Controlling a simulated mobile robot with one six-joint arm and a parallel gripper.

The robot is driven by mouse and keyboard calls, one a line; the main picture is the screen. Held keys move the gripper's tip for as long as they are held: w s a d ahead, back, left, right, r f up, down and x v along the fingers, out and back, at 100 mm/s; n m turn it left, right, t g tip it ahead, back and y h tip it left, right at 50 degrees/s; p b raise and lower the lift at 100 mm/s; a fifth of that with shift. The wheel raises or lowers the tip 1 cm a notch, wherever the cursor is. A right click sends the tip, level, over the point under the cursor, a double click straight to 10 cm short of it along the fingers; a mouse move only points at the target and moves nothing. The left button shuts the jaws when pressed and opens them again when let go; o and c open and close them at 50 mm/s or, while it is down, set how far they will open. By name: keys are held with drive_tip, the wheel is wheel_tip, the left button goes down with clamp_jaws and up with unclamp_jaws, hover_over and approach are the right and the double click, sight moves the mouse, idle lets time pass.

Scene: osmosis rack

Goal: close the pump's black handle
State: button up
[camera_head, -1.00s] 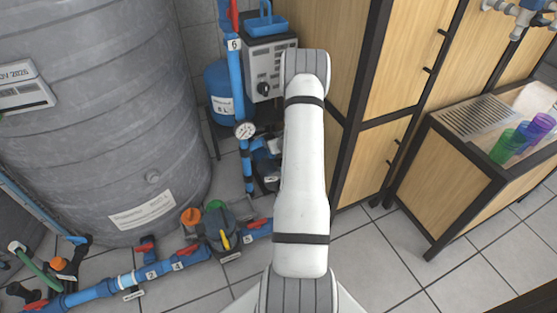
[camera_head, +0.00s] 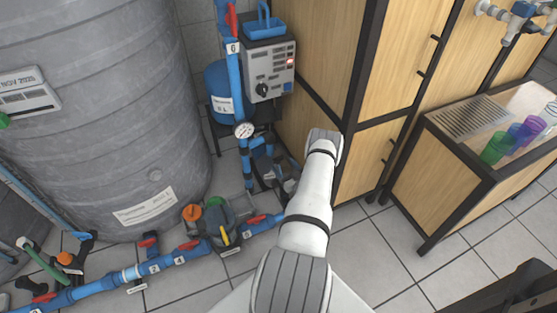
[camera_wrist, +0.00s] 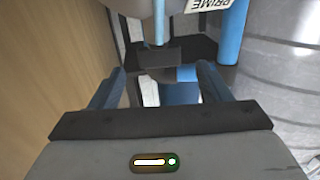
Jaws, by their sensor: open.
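In the wrist view my gripper (camera_wrist: 160,84) is open, with its two dark fingers apart. A dark, blocky part (camera_wrist: 160,56) shows ahead between the fingertips, below a short blue stem; I cannot tell whether it is the pump's black handle. No contact shows. A light body with a PRIME label (camera_wrist: 208,4) is at the top. In the head view the pump area (camera_head: 278,180) is low behind the blue pipes, partly covered by my arm. My gripper is hidden there behind my arm.
A large grey tank (camera_head: 100,110) is left, wooden cabinets (camera_head: 320,50) right. Pipes with red-handled valves cross the floor.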

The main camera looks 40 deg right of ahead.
sight(279, 160)
drive_tip(key=w, duration=0.2)
drive_tip(key=w+b, duration=0.1)
drive_tip(key=w+d, duration=0.1)
drive_tip(key=w, duration=0.1)
drive_tip(key=shift+w, duration=0.35)
drive_tip(key=shift+c, duration=0.4)
drive_tip(key=c, duration=0.9)
